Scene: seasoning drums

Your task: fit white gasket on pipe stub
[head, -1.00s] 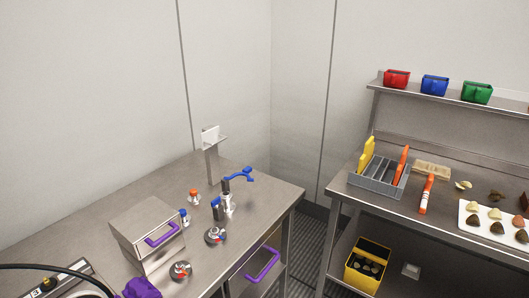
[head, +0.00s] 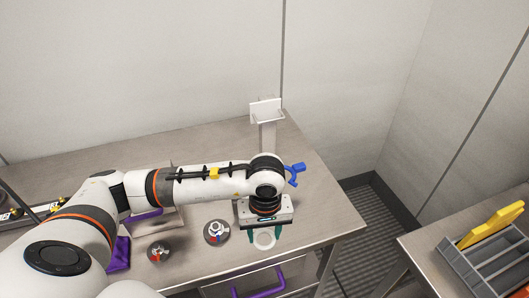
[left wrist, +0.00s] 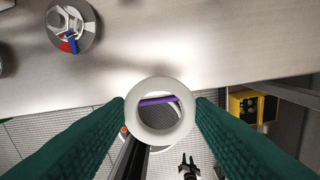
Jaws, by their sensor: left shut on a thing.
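My left gripper (head: 264,236) is shut on the white gasket (left wrist: 137,118), a flat ring held between its two green fingers. The gasket also shows in the head view (head: 264,246), near the front edge of the bench. In the left wrist view a purple handle shows through its hole. A blue lever (head: 296,172) sticks out behind my left wrist. The pipe stub itself cannot be made out; my left arm covers that part of the bench.
Two round grey fittings with coloured parts stand left of the gripper, one nearer (head: 217,233) and one farther left (head: 159,252). An upright metal post (head: 267,135) stands behind the arm. A purple drawer handle (head: 258,283) is below the bench edge. A grey rack (head: 492,262) is on the right table.

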